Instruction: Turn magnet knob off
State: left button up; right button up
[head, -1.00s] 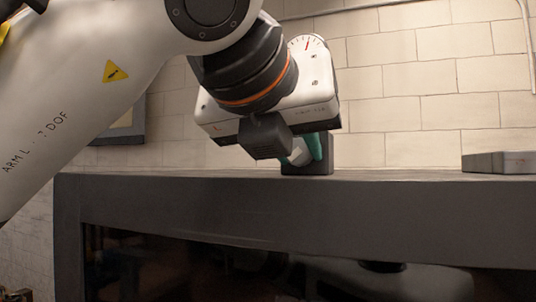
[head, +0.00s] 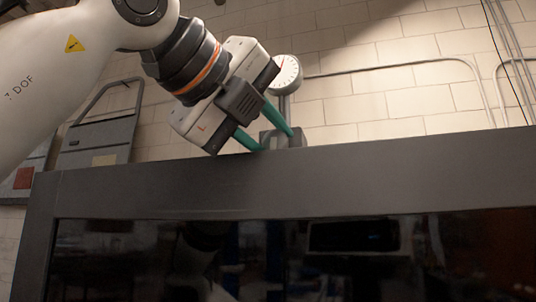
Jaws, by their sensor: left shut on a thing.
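A dark magnet base (head: 298,141) sits on top of the dark bench frame, near its upper edge. A post rises from it to a round white dial gauge (head: 289,72). My left gripper (head: 277,141) reaches in from the upper left, rolled steeply, with its two green fingers at the left, near side of the base. The fingers stand a little apart and are shut on the magnet knob, which they and the frame's edge mostly hide. I cannot read the knob's position. My right gripper is not in view.
The dark bench frame (head: 330,175) runs across the picture, with a glossy dark panel (head: 350,260) below. A grey case with a handle (head: 100,140) stands at the left. A pale brick wall with conduit (head: 400,66) is behind. The frame's top right of the base looks clear.

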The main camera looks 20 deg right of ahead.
pick_arm(q)
jog(key=shift+n+b, duration=0.3)
jog(key=shift+b, duration=0.1)
dwell(0.3)
jog(key=o, duration=0.8)
jog(key=shift+c, duration=0.2)
jog(key=shift+o, duration=1.1)
jog(key=shift+d, duration=0.1)
jog(key=shift+f, duration=0.1)
jog(key=shift+f, duration=0.15)
